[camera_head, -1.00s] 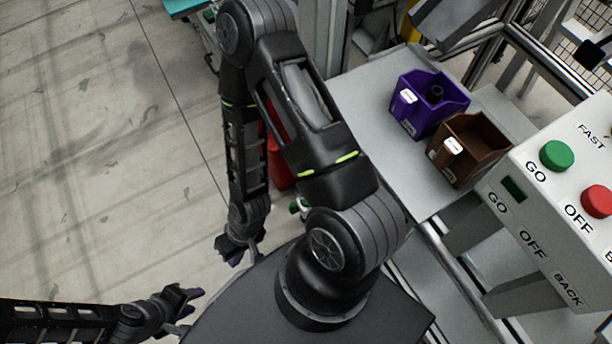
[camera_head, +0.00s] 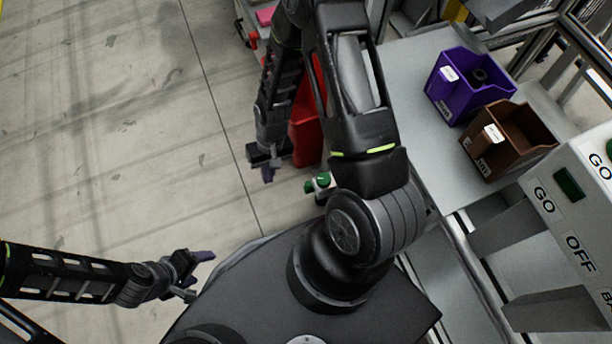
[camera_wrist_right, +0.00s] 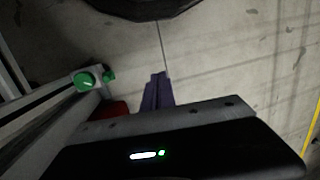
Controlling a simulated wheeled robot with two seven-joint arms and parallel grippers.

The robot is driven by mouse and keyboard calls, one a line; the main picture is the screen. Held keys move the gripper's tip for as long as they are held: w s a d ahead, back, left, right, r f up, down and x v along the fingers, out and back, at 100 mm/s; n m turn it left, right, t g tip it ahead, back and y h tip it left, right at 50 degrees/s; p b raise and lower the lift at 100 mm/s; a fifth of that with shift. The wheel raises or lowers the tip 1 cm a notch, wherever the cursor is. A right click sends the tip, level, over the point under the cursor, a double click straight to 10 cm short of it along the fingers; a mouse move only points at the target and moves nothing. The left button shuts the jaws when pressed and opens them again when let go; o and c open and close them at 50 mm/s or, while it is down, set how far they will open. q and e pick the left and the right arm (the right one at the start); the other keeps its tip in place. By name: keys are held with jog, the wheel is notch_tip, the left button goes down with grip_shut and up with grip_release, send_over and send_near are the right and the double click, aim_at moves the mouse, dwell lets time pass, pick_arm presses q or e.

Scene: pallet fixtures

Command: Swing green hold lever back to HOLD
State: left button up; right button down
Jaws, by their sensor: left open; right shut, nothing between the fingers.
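A small green-topped part (camera_head: 318,182), which may be the hold lever, shows in the head view beside my black base, partly behind my right arm. In the right wrist view a green knob (camera_wrist_right: 88,80) with a second green piece beside it sits on a grey bar at the left. I cannot read a HOLD mark. My right gripper (camera_head: 268,174) is shut and empty, left of the green part and apart from it. Its purple fingers (camera_wrist_right: 157,88) point up in the wrist view, right of the knob. My left gripper (camera_head: 200,275) is open and empty over the floor at lower left.
A red bin (camera_head: 306,132) stands just behind the green part. A grey bench (camera_head: 425,90) at right carries a purple bin (camera_head: 455,100) and a brown bin (camera_head: 487,155). A control panel (camera_head: 560,230) stands at lower right. The floor at left is clear.

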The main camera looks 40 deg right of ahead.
aim_at(309, 187)
pick_arm(q)
jog(key=f+b, duration=0.2)
jog(key=f, duration=0.1)
jog(key=f+b, duration=0.1)
jog(key=shift+w+a+f, duration=0.25)
jog(key=shift+w+a, duration=0.1)
pick_arm(e)
jog(key=w+d+r+m+g, duration=0.1)
jog(key=d, duration=0.6)
jog(key=w+d+r+m+h, duration=0.1)
jog(key=w+d+r, duration=0.1)
jog(key=d, duration=0.6)
jog(key=shift+w+g, duration=0.3)
jog(key=shift+g, duration=0.1)
jog(key=shift+d+f, duration=0.1)
pick_arm(q)
notch_tip(309, 187, down, 7)
jog(key=w+b, duration=0.1)
jog(key=b, duration=0.6)
jog(key=shift+w+f+t, duration=0.15)
jog(key=shift+f+t, duration=0.05)
jog(key=shift+t, duration=0.1)
pick_arm(e)
jog(key=x, duration=2)
jog(key=shift+d, duration=0.3)
jog(key=shift+w, duration=0.2)
